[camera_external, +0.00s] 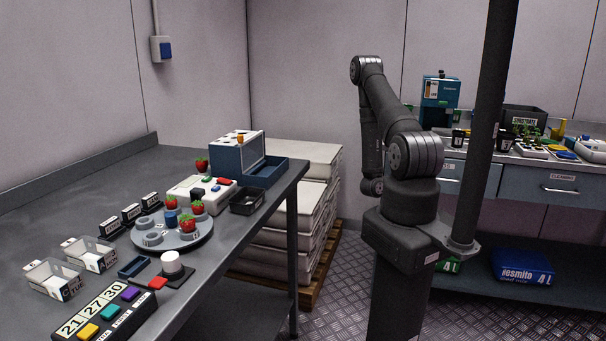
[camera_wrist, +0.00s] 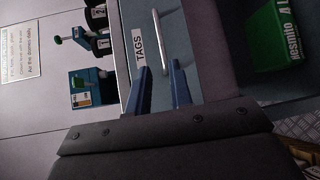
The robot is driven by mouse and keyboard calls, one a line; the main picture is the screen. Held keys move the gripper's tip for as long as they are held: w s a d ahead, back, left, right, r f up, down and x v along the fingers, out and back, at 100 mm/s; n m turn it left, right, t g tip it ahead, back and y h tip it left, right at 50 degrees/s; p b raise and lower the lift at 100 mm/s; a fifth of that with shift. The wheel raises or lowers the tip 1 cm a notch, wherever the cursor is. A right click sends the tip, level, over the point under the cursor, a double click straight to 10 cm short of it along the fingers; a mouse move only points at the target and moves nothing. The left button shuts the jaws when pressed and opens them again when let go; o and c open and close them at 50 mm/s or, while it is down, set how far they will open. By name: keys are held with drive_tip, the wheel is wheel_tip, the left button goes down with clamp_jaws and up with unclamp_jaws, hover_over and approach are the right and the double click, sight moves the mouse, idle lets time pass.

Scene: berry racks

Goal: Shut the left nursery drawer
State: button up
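The fingertips appear near the handle, but contact cannot be told. In the external view my gripper is hidden behind my arm.
The CLEANING drawer (camera_external: 556,190) is to the right in the external view. A teal machine (camera_external: 440,95) and a SUBSTRATE bin (camera_external: 524,118) stand on the bench above. A blue box (camera_external: 523,267) is on the low shelf. White sacks (camera_external: 305,200) are stacked left of my arm.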

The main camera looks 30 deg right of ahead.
clamp_jaws()
drive_tip(key=w+a+f+n+h, duration=0.1)
drive_tip(key=w+a+n, duration=0.45)
drive_tip(key=n, duration=1.15)
drive_tip(key=w+a+f+n+h, duration=0.1)
drive_tip(key=w+a+n, duration=0.45)
drive_tip(key=n, duration=1.25)
drive_tip(key=w+d, duration=0.4)
drive_tip(key=d, duration=1)
drive_tip(key=shift+w+d+f+m, duration=0.15)
drive_tip(key=shift+w+d+m, duration=0.05)
drive_tip(key=shift+d+m, duration=0.1)
